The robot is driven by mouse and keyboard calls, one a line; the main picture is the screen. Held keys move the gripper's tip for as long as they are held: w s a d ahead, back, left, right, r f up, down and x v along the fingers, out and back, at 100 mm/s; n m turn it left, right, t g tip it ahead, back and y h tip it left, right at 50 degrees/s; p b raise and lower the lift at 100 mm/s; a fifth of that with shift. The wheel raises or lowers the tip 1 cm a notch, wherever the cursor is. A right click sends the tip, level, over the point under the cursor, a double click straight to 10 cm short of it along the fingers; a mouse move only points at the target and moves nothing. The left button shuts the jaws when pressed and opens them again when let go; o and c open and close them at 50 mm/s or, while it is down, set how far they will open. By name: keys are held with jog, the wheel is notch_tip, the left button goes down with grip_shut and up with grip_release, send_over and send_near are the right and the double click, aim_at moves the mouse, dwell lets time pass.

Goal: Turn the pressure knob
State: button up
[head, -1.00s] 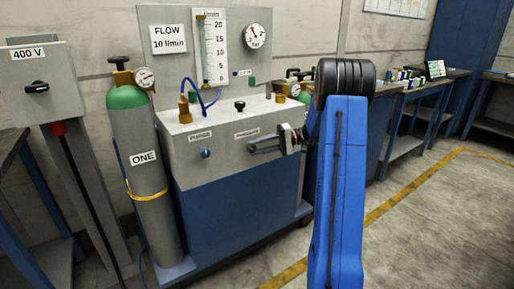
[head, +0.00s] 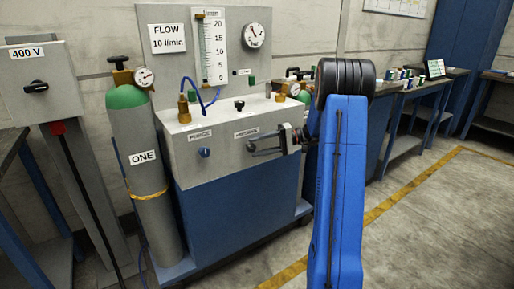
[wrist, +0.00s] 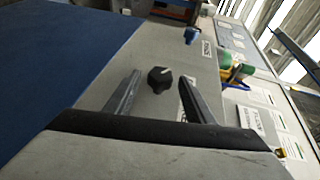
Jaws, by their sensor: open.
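The pressure knob (wrist: 160,79) is black with a white pointer mark and sits on the grey panel in the wrist view. My gripper (wrist: 160,78) is open, with one finger on either side of the knob near the fingertips and visible gaps between. In the head view my gripper (head: 252,142) reaches the panel from the right, just below the pressure label (head: 246,133). The knob is small and mostly masked by the fingers there. I cannot tell how deep the knob lies between the fingers.
A blue purge knob (head: 204,153) is left on the same panel. The grey console (head: 190,176) carries a dial gauge (head: 256,36), a flow tube (head: 202,50) and a black top knob (head: 239,105). A gas cylinder (head: 145,190) stands at its left. Floor at right is clear.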

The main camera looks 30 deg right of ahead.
jog(key=v, duration=1.7)
jog(key=s+a+r+g+h, duration=0.1)
jog(key=s+a+g+h, duration=0.15)
jog(key=a, duration=0.65)
jog(key=s+a+r+g+h, duration=0.15)
jog(key=s+a, duration=0.25)
jog(key=a, duration=0.5)
jog(key=s+a+r+g+h, duration=0.1)
jog(key=s+a+h, duration=0.25)
jog(key=a, duration=0.65)
jog(key=s+a+f+n+t+h, duration=0.1)
jog(key=s+a+f+h, duration=0.1)
jog(key=s, duration=0.6)
jog(key=s+a+f+n+t+h, duration=0.1)
jog(key=s+a+h, duration=0.2)
jog(key=s, duration=0.5)
jog(key=s+a+f+n+t+h, duration=0.1)
jog(key=s+a, duration=0.3)
jog(key=s, duration=0.4)
jog(key=shift+f+t+h, duration=0.5)
jog(key=shift+f+h, duration=0.35)
jog(key=shift+f, duration=0.05)
